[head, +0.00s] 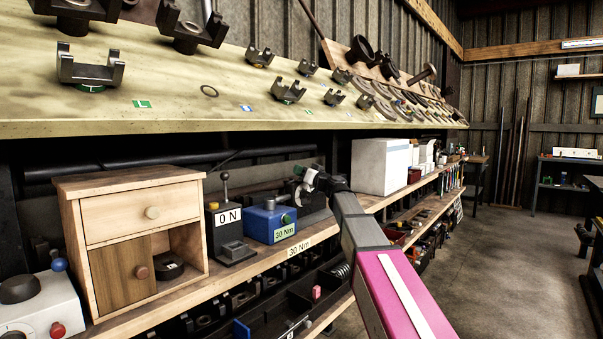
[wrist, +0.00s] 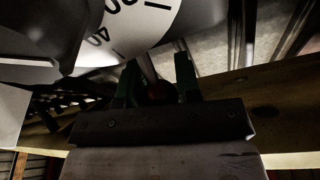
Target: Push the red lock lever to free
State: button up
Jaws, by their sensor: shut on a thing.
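In the wrist view my gripper (wrist: 158,78) has its two dark green fingers on either side of a dark red rounded piece (wrist: 160,91), which looks like the red lock lever's end. The jaws are shut on it. A pale shaft runs up from it between the fingers. The rest of the lever is hidden or in deep shadow. A white dial (wrist: 135,25) with black numbers sits just above the fingers. In the head view my gripper (head: 310,182) is at the lower shelf, right of the blue 30 Nm box (head: 269,222); the lever cannot be made out there.
Left of the blue box stand a black ON lever box (head: 232,240) and a wooden cabinet (head: 136,199). A white box (head: 381,166) stands beyond my arm. The sloped bench (head: 180,100) overhangs the lower shelf. The floor (head: 510,240) at right is clear.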

jog(key=o, duration=0.9)
jog(key=v, duration=1.1)
jog(key=shift+f, duration=0.1)
